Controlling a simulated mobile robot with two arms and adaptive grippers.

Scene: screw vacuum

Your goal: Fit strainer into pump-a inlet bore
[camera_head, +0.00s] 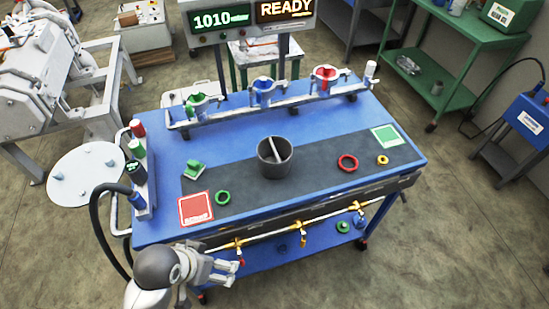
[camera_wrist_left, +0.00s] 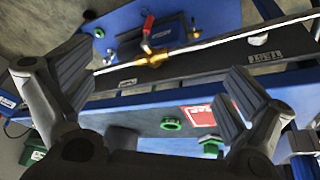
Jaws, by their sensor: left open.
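My left gripper (camera_head: 231,269) is at the front left of the blue cart, below its top edge. In the left wrist view it is open and empty (camera_wrist_left: 160,95), its two grey fingers wide apart. Three clamp-like fittings stand on the rear rail: green (camera_head: 196,104), blue (camera_head: 263,88) and red (camera_head: 325,77). I cannot tell which belongs to pump-a. A dark grey cup (camera_head: 274,158) with a pale bar across its mouth stands mid-table. I cannot tell which part is the strainer. My right gripper is not in view.
A pipe with yellow valves (camera_head: 299,226) runs along the front.

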